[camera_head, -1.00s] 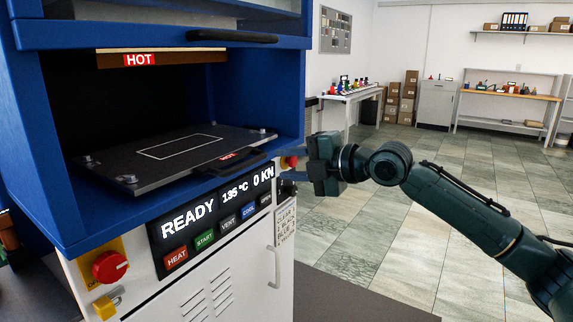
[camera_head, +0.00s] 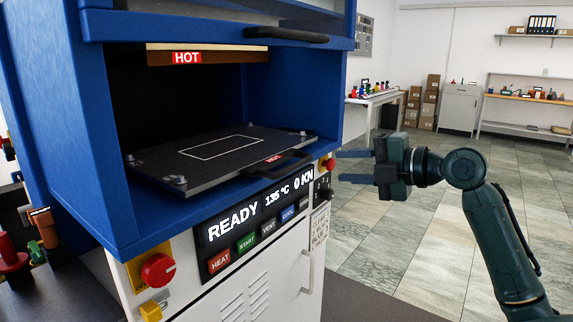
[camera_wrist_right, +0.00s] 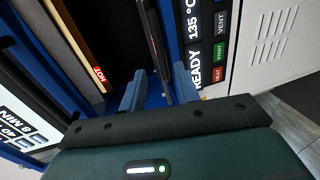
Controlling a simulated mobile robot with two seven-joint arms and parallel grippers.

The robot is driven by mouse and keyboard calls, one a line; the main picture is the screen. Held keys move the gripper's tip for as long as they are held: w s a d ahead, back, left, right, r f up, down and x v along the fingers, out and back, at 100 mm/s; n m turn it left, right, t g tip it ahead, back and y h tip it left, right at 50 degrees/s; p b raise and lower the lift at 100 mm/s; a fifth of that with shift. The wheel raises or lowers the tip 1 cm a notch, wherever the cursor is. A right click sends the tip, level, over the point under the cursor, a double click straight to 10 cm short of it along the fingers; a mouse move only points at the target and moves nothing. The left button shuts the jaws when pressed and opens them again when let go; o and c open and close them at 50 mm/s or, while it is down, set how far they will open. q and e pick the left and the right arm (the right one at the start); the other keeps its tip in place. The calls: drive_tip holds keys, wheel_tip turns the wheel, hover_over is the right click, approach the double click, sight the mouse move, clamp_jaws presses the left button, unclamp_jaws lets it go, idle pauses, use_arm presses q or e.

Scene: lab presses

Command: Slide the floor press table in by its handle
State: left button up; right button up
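The press table (camera_head: 178,154) is a dark flat plate with a pale rectangle outline and corner studs, lying in the open blue press. Its black handle (camera_head: 290,163) with a red HOT label sticks out at the front edge. My right gripper (camera_head: 345,166) is to the right of the handle, apart from it, its two bluish fingers spread and pointing left toward the press. In the right wrist view my right gripper (camera_wrist_right: 160,75) is open, with a thin dark edge seen beyond and between the fingers. My left gripper is not in view.
The blue press frame (camera_head: 130,225) surrounds the table, with an upper black handle (camera_head: 286,35) above the opening. A control panel (camera_head: 255,215) and red knob (camera_head: 158,271) are below. The tiled floor (camera_head: 400,240) on the right is clear.

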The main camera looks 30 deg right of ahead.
sight(300, 165)
drive_tip(key=p+x, duration=0.3)
drive_tip(key=x, duration=0.8)
drive_tip(key=shift+w+a+r+p, duration=0.15)
drive_tip(key=shift+w+p, duration=0.15)
drive_tip(key=shift+w+a, duration=0.15)
drive_tip(key=shift+w, duration=0.1)
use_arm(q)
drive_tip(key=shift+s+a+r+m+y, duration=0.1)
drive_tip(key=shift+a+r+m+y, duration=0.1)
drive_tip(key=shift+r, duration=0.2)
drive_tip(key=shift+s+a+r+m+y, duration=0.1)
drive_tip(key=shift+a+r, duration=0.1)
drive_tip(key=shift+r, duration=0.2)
use_arm(e)
drive_tip(key=shift+w+f, duration=0.15)
drive_tip(key=shift+f, duration=0.05)
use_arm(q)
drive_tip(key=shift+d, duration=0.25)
use_arm(e)
clamp_jaws()
